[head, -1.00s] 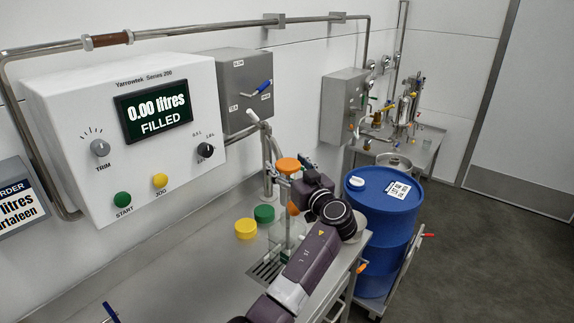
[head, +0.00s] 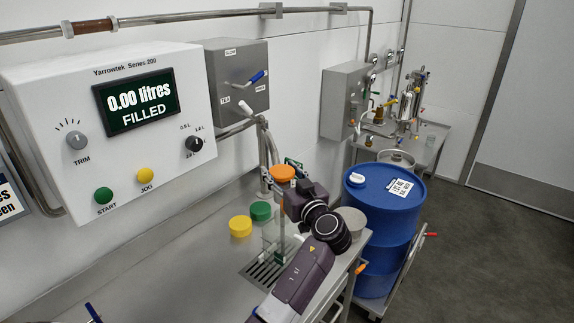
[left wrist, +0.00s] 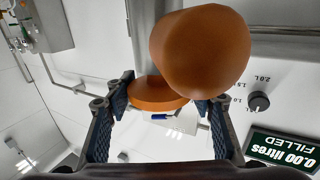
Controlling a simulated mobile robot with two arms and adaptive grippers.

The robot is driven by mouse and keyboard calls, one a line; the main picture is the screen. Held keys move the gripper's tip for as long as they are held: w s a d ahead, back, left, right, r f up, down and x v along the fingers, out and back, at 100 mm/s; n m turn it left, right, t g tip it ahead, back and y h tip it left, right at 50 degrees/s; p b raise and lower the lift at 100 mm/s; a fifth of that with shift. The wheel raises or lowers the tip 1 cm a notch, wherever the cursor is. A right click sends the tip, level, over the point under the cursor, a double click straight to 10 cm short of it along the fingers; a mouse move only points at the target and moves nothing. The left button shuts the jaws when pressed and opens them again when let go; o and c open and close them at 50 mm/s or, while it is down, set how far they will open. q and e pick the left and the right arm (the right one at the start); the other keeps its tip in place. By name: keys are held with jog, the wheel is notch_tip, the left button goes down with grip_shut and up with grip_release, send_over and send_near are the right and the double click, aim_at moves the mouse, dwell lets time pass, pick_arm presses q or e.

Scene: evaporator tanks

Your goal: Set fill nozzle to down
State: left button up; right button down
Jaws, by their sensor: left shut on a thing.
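The fill nozzle assembly has an orange top (head: 283,173) above a clear tube over the bench in the head view. My left gripper (head: 293,198) is beside this assembly, just below the orange top. In the left wrist view, my left gripper's two blue-padded fingers (left wrist: 160,108) stand on either side of an orange disc-like part (left wrist: 158,92) and are shut on it. A large rounded orange part (left wrist: 200,50) is nearer that camera and covers some of the view. The exact finger contact is partly hidden. My right gripper is not in view.
A white control box (head: 140,160) reading "0.00 litres FILLED" hangs on the left wall. A blue drum (head: 385,235) stands right of the bench.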

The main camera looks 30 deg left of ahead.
pick_arm(q)
jog(key=shift+f, duration=0.4)
jog(key=o, duration=1.2)
jog(key=shift+f, duration=0.1)
jog(key=o, duration=0.5)
jog(key=shift+r, duration=0.2)
jog(key=shift+s+d, duration=0.1)
jog(key=shift+d, duration=0.1)
jog(key=v, duration=1.1)
jog(key=shift+s+d, duration=0.3)
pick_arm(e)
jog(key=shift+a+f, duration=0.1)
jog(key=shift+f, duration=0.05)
